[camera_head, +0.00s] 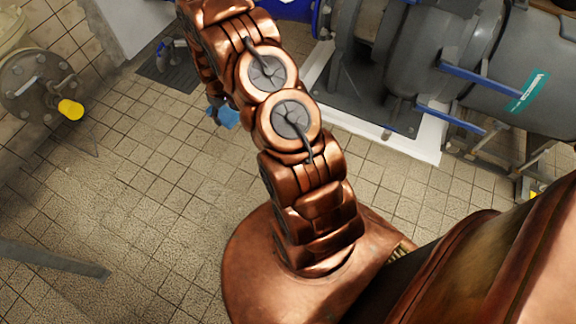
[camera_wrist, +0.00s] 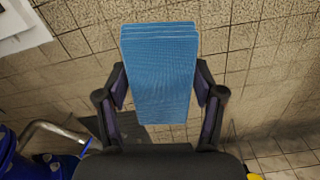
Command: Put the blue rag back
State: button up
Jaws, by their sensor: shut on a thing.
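The blue rag (camera_wrist: 160,75) is a folded, flat, rectangular cloth in the wrist view, with stacked layers showing at its far edge. My gripper (camera_wrist: 160,90) is shut on it, with one dark finger at each side of the cloth. In the head view, a small part of the blue rag (camera_head: 228,117) shows beside my gripper (camera_head: 216,108), beyond my copper-coloured arm. Much of the gripper and the rag is hidden there by the arm. The place where the rag belongs cannot be made out.
A dark floor mat or grate (camera_head: 172,72) lies at the back, near the gripper. Large grey pump piping (camera_head: 440,60) with blue handles stands on a pale plinth at the right. A flanged pipe (camera_head: 38,85) with a yellow cap is at the left. The tiled floor (camera_head: 130,190) is mostly clear.

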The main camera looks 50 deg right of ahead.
jog(key=shift+s+d+f+n+b, duration=0.1)
jog(key=shift+s+f+n+b, duration=0.5)
jog(key=shift+s+f, duration=3.55)
jog(key=shift+s+d+f+n+b, duration=0.1)
jog(key=shift+s+f+b, duration=1.5)
jog(key=shift+f, duration=4.5)
jog(key=shift+s+d+f+n+b, duration=0.1)
jog(key=shift+s+f+n+b, duration=0.25)
jog(key=shift+s+f, duration=4)
jog(key=shift+w+f, duration=0.75)
jog(key=shift+f, duration=0.25)
jog(key=d+b, duration=0.1)
jog(key=d, duration=0.4)
jog(key=w+d+f+b, duration=0.1)
jog(key=d, duration=0.4)
jog(key=w+d+b, duration=0.1)
jog(key=d, duration=0.4)
jog(key=shift+d+f, duration=0.15)
jog(key=shift+f, duration=0.05)
jog(key=shift+d+f+b, duration=0.2)
jog(key=shift+f+b, duration=0.05)
jog(key=shift+b, duration=0.25)
jog(key=shift+f+b, duration=0.9)
jog(key=shift+f, duration=0.55)
jog(key=shift+f, duration=0.2)
jog(key=o, duration=1.2)
